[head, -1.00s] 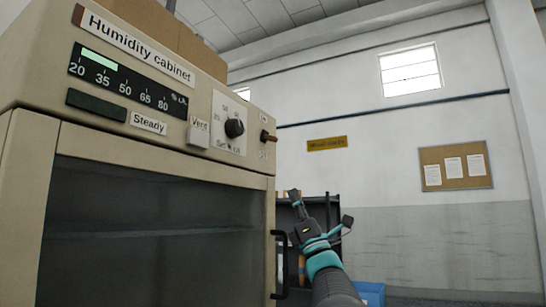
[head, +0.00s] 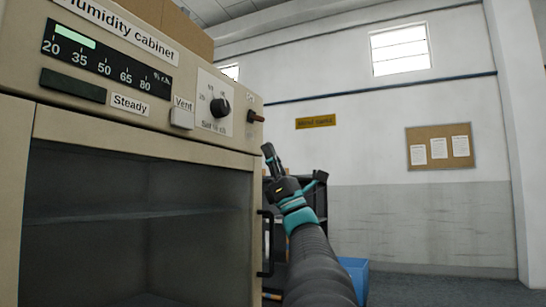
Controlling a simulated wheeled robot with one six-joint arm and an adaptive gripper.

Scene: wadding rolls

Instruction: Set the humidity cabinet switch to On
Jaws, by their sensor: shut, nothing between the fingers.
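The beige humidity cabinet (head: 150,143) fills the left of the head view. Its switch (head: 256,117) is a small brown lever at the right end of the front panel. The small labels above and below it are too blurred to read, and I cannot tell its setting for sure. My gripper (head: 268,152) is shut and empty. Its fingers point up and slightly left, a little below and right of the switch in the picture. I see a gap between the fingertips and the lever.
Left of the switch are a black dial (head: 220,107), a Vent button (head: 183,117) and a scale display (head: 105,62). A dark door handle (head: 266,243) sticks out below. A dark shelf unit (head: 312,200) and a blue box (head: 355,275) stand behind my arm.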

